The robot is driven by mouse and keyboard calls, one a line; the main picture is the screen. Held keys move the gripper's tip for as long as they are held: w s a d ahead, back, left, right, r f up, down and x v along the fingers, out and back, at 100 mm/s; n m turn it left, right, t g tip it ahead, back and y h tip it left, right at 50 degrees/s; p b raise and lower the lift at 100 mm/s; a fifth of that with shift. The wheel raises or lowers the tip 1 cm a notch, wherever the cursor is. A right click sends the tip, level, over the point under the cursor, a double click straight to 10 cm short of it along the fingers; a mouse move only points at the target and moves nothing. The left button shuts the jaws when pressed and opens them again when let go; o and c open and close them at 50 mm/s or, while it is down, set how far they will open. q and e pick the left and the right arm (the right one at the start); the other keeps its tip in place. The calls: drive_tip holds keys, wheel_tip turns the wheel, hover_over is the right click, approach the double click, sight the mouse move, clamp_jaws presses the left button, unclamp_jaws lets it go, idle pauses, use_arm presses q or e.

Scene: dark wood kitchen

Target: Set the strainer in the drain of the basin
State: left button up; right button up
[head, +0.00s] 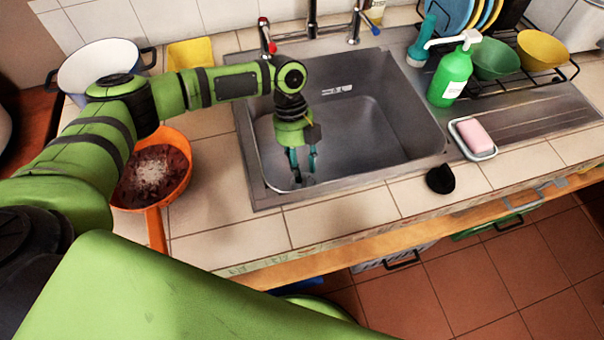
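The steel basin (395,130) is sunk into the tiled counter at the middle of the head view. My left gripper (303,172) reaches down into its left part. Its two teal fingers point down and stand apart, with a gap between them. A small dark and grey shape shows at the fingertips near the basin floor; I cannot tell whether it is the strainer or the drain. I cannot make out the strainer clearly anywhere, and the fingers partly cover that spot. My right gripper is not in view.
A green soap bottle (452,75), a pink soap (474,134) on a dish and a dish rack (555,75) are right. A black object (440,179) sits at the front edge.

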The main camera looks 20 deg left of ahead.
use_arm(q)
drive_tip(key=b+v, duration=0.1)
drive_tip(key=v, duration=0.8)
